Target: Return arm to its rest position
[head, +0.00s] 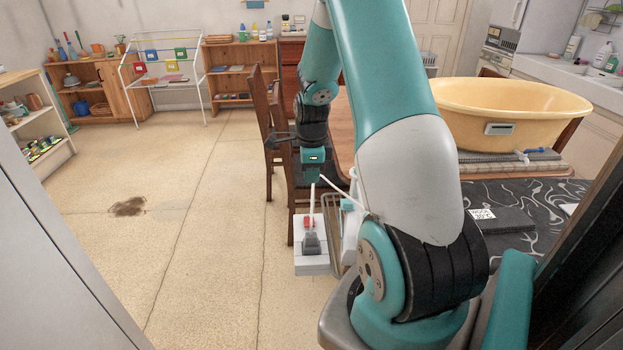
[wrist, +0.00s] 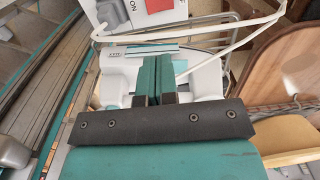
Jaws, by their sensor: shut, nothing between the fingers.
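My teal and black arm (head: 385,80) rises from its base at the lower right, folds over at the top and hangs down left of centre in the head view. My gripper (wrist: 152,82) is at its lower end. In the wrist view its two teal fingers lie side by side, shut and with nothing between them. They point toward white and grey equipment. In the head view the fingertips are hard to make out below the teal wrist end. My gripper appears to hang above a white box with a red part; I cannot tell the exact gap.
Dark wooden chairs (head: 259,125) stand just left of the arm. A large yellow basin (head: 510,100) sits on the table to the right. A white box with a red switch (head: 311,262) is below the gripper.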

